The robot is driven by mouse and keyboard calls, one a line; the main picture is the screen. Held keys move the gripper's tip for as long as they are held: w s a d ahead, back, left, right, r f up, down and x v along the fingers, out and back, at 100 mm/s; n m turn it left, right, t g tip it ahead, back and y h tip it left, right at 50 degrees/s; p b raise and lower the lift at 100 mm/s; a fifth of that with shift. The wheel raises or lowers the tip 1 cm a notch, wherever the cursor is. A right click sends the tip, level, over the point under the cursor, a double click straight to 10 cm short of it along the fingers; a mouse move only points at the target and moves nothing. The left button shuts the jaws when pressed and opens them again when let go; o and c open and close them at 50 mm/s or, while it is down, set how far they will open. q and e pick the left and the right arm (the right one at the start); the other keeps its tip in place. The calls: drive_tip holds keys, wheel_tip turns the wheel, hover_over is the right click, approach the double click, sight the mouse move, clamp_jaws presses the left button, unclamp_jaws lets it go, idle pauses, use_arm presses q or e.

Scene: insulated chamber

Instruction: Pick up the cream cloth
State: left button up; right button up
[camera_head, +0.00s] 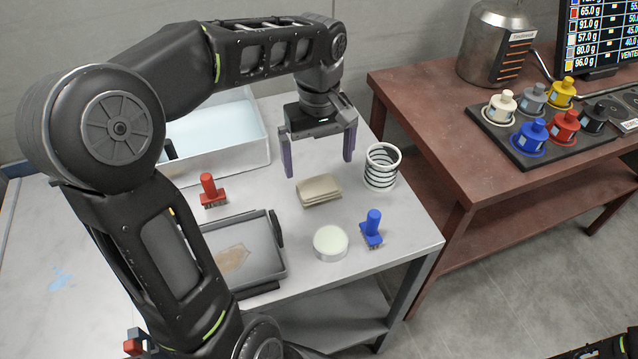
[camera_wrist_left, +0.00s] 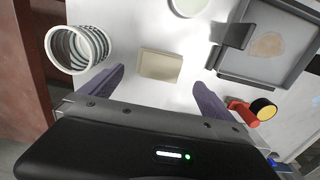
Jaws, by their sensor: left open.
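The cream cloth (camera_head: 319,190) lies folded into a small flat rectangle on the white table. My left gripper (camera_head: 318,168) is open and empty above the table, just behind the cloth and higher than it in the head view. In the left wrist view the cloth (camera_wrist_left: 160,65) sits ahead of and between the two spread fingers (camera_wrist_left: 155,88), with no visible contact. My right gripper is not in view; only a dark part shows at the bottom right corner.
A striped cylinder (camera_head: 382,167) stands right of the cloth. A blue-handled brush (camera_head: 372,228), a round pale dish (camera_head: 330,242), a red-handled brush (camera_head: 210,190) and a grey tray (camera_head: 273,268) surround it. A white basin (camera_head: 262,150) is behind left. A brown bench (camera_head: 420,95) stands right.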

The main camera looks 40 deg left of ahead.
sight(319, 185)
use_arm(q)
drive_tip(key=shift+w+f, duration=0.1)
drive_tip(key=shift+f, duration=1.25)
drive_tip(key=shift+f, duration=0.1)
wheel_tip(319, 185, down, 5)
drive_tip(key=shift+f+p, duration=0.1)
drive_tip(key=shift+p, duration=0.25)
drive_tip(key=shift+c, duration=0.3)
drive_tip(key=c, duration=1.2)
